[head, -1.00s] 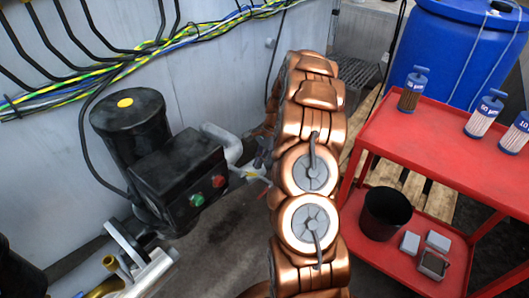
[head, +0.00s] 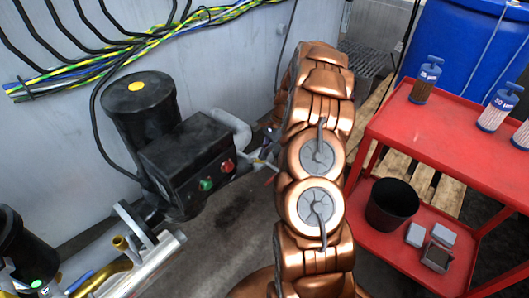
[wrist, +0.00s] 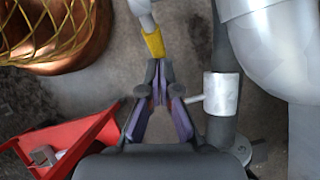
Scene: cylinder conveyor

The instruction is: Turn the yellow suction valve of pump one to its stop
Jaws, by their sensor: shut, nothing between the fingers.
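The yellow valve handle (wrist: 154,43) is a short yellow sleeve on a light grey stem at the top middle of the wrist view. My gripper (wrist: 159,67) is shut and empty, its tips just below the lower end of the yellow sleeve. I cannot tell whether they touch. In the head view a black pump (head: 187,150) with a yellow dot on top stands left of my copper arm. A grey pipe (head: 235,126) bends out of its right side. My arm hides most of the valve area there.
In the wrist view, a grey pipe collar (wrist: 221,93) with a side stub and a large pale pipe (wrist: 285,45) lie right of my gripper. The red cart (head: 440,135) holds filter cartridges and a black bin (head: 391,204). Another pump (head: 25,255) stands lower left.

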